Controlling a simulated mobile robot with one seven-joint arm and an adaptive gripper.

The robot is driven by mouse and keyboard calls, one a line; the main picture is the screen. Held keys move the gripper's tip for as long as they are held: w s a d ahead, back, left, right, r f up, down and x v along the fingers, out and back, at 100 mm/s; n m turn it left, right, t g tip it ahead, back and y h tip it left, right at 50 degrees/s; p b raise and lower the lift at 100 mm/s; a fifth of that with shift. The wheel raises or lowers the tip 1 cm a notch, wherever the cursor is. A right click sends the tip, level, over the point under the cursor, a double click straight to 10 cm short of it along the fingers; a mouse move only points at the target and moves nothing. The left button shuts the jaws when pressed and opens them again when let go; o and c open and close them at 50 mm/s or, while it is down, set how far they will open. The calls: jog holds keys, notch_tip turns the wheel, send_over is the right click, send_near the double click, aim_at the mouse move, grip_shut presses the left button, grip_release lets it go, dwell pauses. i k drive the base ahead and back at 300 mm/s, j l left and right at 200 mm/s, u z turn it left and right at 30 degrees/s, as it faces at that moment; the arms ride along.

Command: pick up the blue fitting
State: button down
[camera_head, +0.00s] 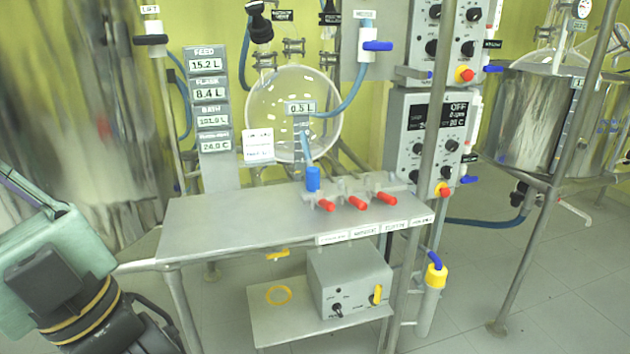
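The blue fitting (313,178) is a short upright blue cylinder. It stands at the back of the grey metal bench (235,215), at the left end of a row of grey valves with red handles. My arm shows at the lower left, well apart from the fitting, with dark parts that seem to belong to my gripper (115,325). Its fingertips are not clearly visible, so whether it is open or shut cannot be seen.
Red-handled valves (357,202) stand right of the fitting. A round glass vessel (293,113) hangs behind it, with a grey display post (213,140) to the left. An upright pole (420,180) and control boxes (424,140) stand right. The bench's left part is clear.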

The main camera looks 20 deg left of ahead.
aim_at(312, 173)
jog(key=i+l+u, duration=0.2)
jog(key=i+l, duration=0.15)
jog(key=i+u, duration=0.1)
jog(key=u, duration=0.35)
jog(key=j+u, duration=0.1)
jog(key=u, duration=0.3)
jog(key=i+u, duration=0.15)
jog(key=u, duration=0.3)
jog(key=i+u, duration=0.1)
jog(key=i, duration=0.25)
